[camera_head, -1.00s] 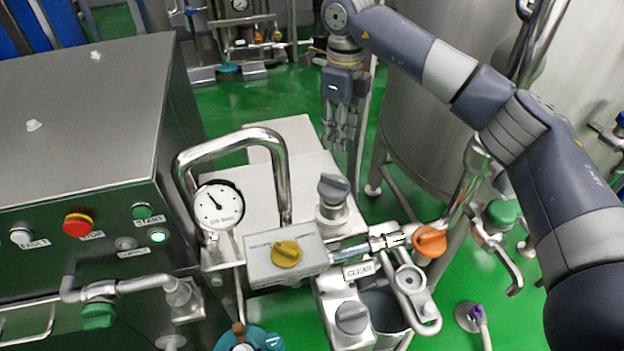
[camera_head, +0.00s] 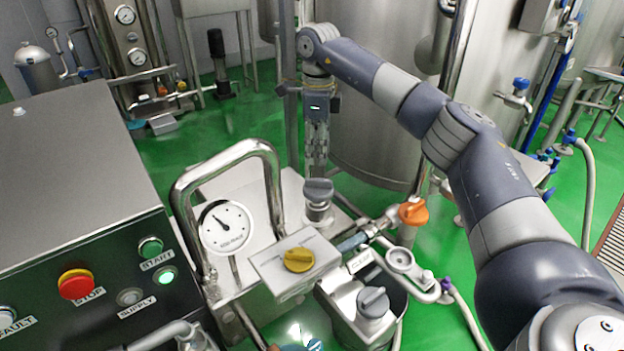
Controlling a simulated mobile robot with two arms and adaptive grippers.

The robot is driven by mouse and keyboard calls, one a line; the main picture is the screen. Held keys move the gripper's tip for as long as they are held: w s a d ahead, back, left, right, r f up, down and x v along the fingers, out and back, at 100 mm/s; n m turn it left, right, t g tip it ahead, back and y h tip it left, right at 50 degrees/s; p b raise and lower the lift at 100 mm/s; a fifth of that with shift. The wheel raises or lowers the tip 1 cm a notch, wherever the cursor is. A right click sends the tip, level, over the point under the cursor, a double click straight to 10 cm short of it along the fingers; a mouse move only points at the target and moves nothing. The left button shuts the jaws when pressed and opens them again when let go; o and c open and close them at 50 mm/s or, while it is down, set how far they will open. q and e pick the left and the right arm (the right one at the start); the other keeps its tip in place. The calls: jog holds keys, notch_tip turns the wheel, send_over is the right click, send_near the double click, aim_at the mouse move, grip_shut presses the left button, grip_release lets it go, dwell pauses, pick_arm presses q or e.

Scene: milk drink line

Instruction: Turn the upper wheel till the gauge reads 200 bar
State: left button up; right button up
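The gauge (camera_head: 226,227) is a round white dial under the bent steel pipe. Its needle points to the upper left; its figures are too small to read. Two grey wheels show: the upper wheel (camera_head: 318,191) stands upright on a steel fitting right of the gauge, and a lower grey wheel (camera_head: 372,301) sits nearer to me. My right gripper (camera_head: 316,170) points down, its fingertips just above or behind the upper wheel in the picture. I cannot tell whether they touch it, or how far apart the fingers are. My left gripper is not in view.
A grey box with a yellow knob (camera_head: 298,260) lies between gauge and lower wheel. An orange-handled valve (camera_head: 413,211) is to the right. A steel cabinet with a red stop button (camera_head: 76,284) fills the left. A large tank (camera_head: 375,120) stands behind my gripper.

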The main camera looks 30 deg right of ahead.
aim_at(316, 180)
notch_tip(316, 180, down, 4)
jog(key=shift+r, duration=0.2)
jog(key=shift+a+f, duration=0.15)
jog(key=shift+f, duration=2.1)
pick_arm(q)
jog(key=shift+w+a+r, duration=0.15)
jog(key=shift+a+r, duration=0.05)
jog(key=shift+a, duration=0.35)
pick_arm(e)
grip_shut()
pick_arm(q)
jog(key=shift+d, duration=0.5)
